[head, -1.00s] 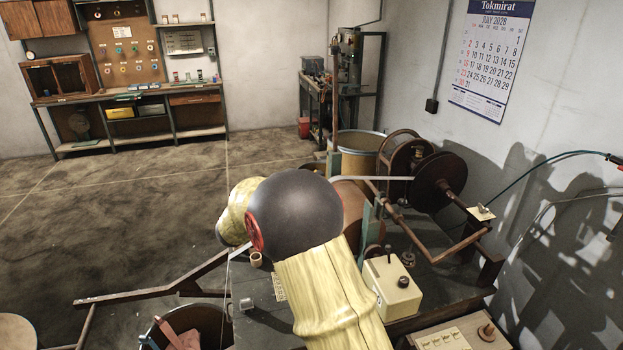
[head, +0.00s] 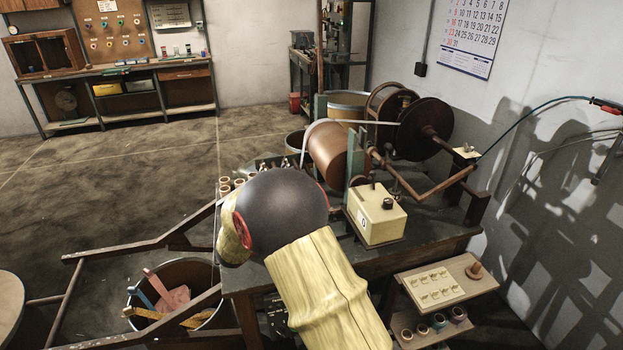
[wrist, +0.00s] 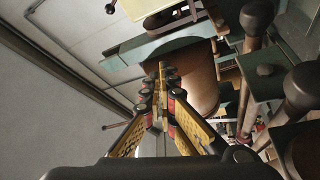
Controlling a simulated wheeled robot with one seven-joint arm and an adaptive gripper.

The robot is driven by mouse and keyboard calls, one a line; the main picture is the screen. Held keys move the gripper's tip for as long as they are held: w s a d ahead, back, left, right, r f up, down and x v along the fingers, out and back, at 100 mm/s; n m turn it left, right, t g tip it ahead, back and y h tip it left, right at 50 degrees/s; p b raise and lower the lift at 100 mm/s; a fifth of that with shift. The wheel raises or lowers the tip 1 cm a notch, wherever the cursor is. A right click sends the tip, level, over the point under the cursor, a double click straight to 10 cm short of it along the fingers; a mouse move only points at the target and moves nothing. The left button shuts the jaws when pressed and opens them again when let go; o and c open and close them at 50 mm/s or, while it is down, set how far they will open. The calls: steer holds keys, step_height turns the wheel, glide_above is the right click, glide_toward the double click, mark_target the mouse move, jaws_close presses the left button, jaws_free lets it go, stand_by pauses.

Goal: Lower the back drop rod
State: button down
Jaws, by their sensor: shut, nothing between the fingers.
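The winding machine stands on the dark bench at centre right in the head view, with a copper-brown drum (head: 326,151), a dark disc (head: 425,128) and thin rods. I cannot tell for certain which rod is the back drop rod. In the wrist view, my gripper (wrist: 163,76) is shut and empty, its yellow fingers together in front of the brown drum (wrist: 198,85). A teal bar (wrist: 160,45) crosses beyond the fingertips. Brown round-ended posts (wrist: 257,25) stand at the right, apart from the fingers. In the head view my arm hides my gripper.
A cream control box (head: 377,218) sits at the bench front. A bin (head: 212,272) with scraps stands on the floor at left, beside brown rails. A small shelf (head: 445,285) stands at lower right.

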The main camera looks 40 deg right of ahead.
steer(key=shift+s+a+f+b, duration=0.1)
steer(key=shift+s+f, duration=0.05)
steer(key=shift+f, duration=0.7)
steer(key=shift+s+a+f+b, duration=0.1)
steer(key=shift+s+f+b, duration=0.05)
steer(key=shift+f, duration=0.75)
steer(key=shift+s+a+f+b, duration=0.1)
steer(key=shift+s+f, duration=0.05)
steer(key=shift+f, duration=0.7)
step_height(320, 180, up, 4)
steer(key=w+p, duration=0.1)
steer(key=w, duration=0.1)
steer(key=w+a+f+p, duration=0.2)
steer(key=a+f, duration=0.2)
steer(key=a, duration=0.4)
steer(key=shift+w+a+f+p, duration=0.15)
steer(key=shift+a+f+p, duration=0.05)
steer(key=shift+f+p, duration=0.15)
